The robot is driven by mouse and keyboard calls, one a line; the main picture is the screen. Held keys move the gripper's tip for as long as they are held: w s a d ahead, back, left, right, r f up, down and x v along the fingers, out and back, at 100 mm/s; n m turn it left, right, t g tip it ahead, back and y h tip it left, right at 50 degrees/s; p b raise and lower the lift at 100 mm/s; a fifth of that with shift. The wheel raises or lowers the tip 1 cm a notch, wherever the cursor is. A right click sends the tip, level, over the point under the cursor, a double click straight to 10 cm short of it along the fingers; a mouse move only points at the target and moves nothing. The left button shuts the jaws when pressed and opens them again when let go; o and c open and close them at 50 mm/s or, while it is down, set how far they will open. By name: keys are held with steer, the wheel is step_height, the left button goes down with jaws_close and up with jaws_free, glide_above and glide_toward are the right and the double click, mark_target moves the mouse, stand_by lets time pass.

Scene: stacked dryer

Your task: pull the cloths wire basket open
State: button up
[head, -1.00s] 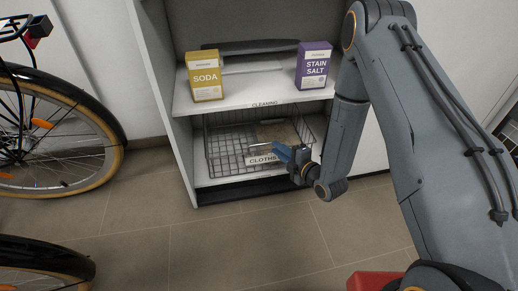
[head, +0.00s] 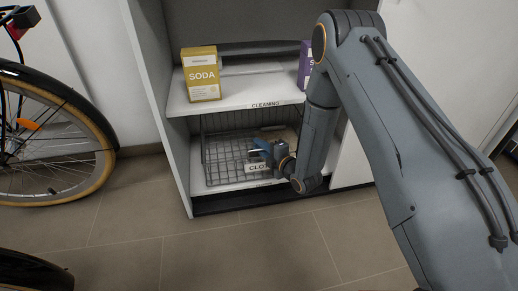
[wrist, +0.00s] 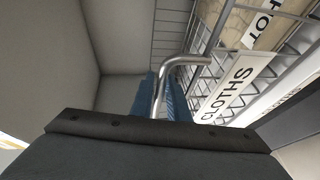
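The cloths wire basket (head: 226,172) sits on the lower shelf of the cabinet, with a white CLOTHS label on its front. In the wrist view the CLOTHS label (wrist: 229,90) is at the right, beside a bent metal handle (wrist: 185,61). My gripper (head: 262,146) is at the front of the basket and partly covers the label. In the wrist view its blue fingers (wrist: 160,96) lie on either side of the handle's bar. I cannot tell whether they clamp it. The fingertips are partly hidden by the handle and the gripper body.
A yellow SODA box (head: 201,75) and a purple box (head: 305,66), partly behind my arm, stand on the upper shelf (head: 235,94). A bicycle (head: 50,140) stands at the left. The tiled floor (head: 200,240) before the cabinet is clear.

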steer(key=shift+w+a, duration=0.15)
steer(key=shift+w, duration=0.1)
jaws_close()
stand_by(1.4)
